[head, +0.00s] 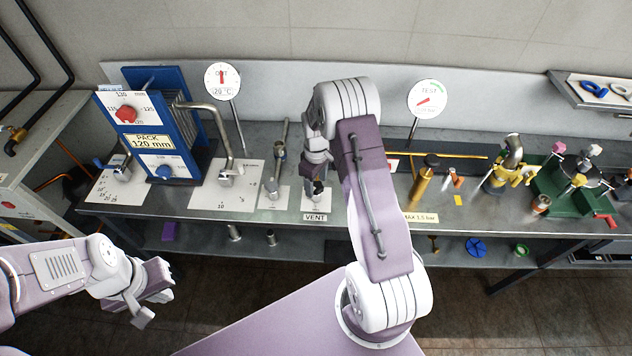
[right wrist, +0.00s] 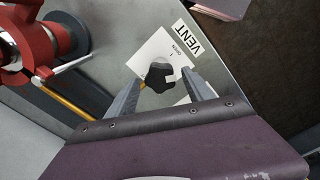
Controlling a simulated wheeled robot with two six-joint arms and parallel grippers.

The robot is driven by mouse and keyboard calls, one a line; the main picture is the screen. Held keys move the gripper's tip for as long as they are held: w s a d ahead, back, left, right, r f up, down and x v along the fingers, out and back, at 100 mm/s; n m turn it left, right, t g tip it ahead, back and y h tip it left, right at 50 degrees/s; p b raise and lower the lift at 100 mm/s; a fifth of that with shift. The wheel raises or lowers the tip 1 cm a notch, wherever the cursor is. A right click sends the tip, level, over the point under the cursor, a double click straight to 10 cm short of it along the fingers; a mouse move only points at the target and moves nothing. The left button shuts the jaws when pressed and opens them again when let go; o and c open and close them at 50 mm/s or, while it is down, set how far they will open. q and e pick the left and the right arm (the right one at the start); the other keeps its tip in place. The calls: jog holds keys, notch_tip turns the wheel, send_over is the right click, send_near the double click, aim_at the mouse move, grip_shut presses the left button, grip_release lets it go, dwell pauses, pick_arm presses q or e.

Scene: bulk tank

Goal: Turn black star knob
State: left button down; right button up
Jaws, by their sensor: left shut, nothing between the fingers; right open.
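The black star knob (right wrist: 158,77) shows in the right wrist view on a white plate beside the VENT label (right wrist: 187,38). In the head view the knob (head: 318,190) is small and partly hidden behind my right gripper (head: 317,178), above the VENT label (head: 315,217). In the right wrist view my right gripper (right wrist: 163,88) is open, with one finger on each side of the knob. I cannot tell whether the fingers touch it. My left gripper (head: 152,303) is shut and empty, low at the left, away from the bench.
A bent metal pipe (head: 222,140) and a blue plate pack (head: 182,115) stand left of the knob. A red fitting (right wrist: 38,48) is close to the left in the right wrist view. A brass cylinder (head: 421,186) stands to the right. My right arm hides the bench's middle.

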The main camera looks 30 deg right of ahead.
aim_at(316, 185)
notch_tip(316, 185, up, 9)
jog(key=b, duration=0.1)
dwell(0.5)
jog(key=s+a+r+n+t, duration=0.1)
jog(key=s+a+r, duration=0.4)
jog(key=a, duration=0.2)
jog(key=s+a+f+m, duration=0.1)
jog(key=s+f+m, duration=0.1)
jog(key=s, duration=0.4)
jog(key=s+a+f+m, duration=0.2)
jog(key=s+m, duration=0.3)
jog(key=s, duration=0.1)
jog(key=shift+s+a+f+b, duration=0.25)
jog(key=shift+s+a+b, duration=0.05)
jog(key=shift+s+b, duration=0.1)
